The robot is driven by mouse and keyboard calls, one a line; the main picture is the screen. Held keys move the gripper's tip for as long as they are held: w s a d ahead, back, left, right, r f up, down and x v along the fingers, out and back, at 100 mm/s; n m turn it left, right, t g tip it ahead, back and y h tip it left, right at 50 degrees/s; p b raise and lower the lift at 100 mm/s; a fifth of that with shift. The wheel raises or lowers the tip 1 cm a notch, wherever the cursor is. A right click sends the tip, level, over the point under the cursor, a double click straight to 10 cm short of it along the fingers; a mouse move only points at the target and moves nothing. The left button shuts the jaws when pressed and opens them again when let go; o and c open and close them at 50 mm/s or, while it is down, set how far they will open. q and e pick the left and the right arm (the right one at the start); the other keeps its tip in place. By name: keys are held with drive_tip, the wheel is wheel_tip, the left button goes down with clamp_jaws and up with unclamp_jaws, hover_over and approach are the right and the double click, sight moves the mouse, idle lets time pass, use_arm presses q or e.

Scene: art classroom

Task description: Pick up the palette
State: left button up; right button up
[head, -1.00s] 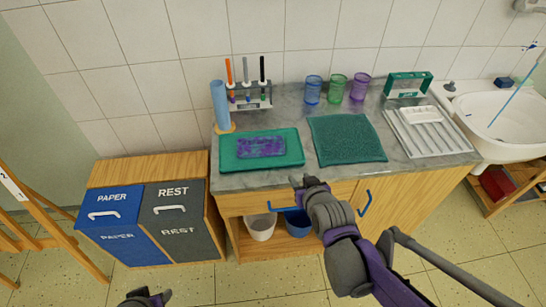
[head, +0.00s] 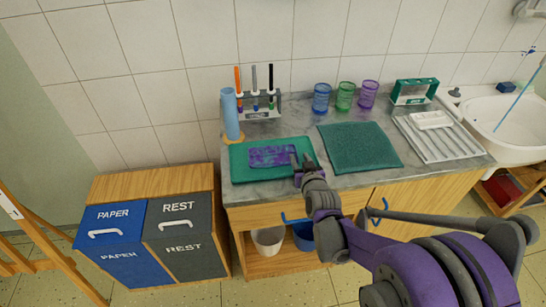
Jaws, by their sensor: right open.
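A flat rectangular slab with purple blotches, which looks like the palette (head: 268,156), lies on a green tray (head: 240,172) on the left part of the counter. My right gripper (head: 302,160) is open just beyond the slab's right end, over the tray's right part. I cannot tell whether its fingers touch the slab or the tray. My left gripper is not in view.
A green mat (head: 362,150) lies right of the tray. A blue roll (head: 231,115) and a rack of brushes (head: 262,113) stand behind the tray. Coloured cups (head: 344,97) stand further back. A white drying rack (head: 450,142) and a sink (head: 515,130) are at the right.

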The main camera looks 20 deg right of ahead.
drive_tip(key=shift+x, duration=1.5)
drive_tip(key=shift+s, duration=0.1)
clamp_jaws()
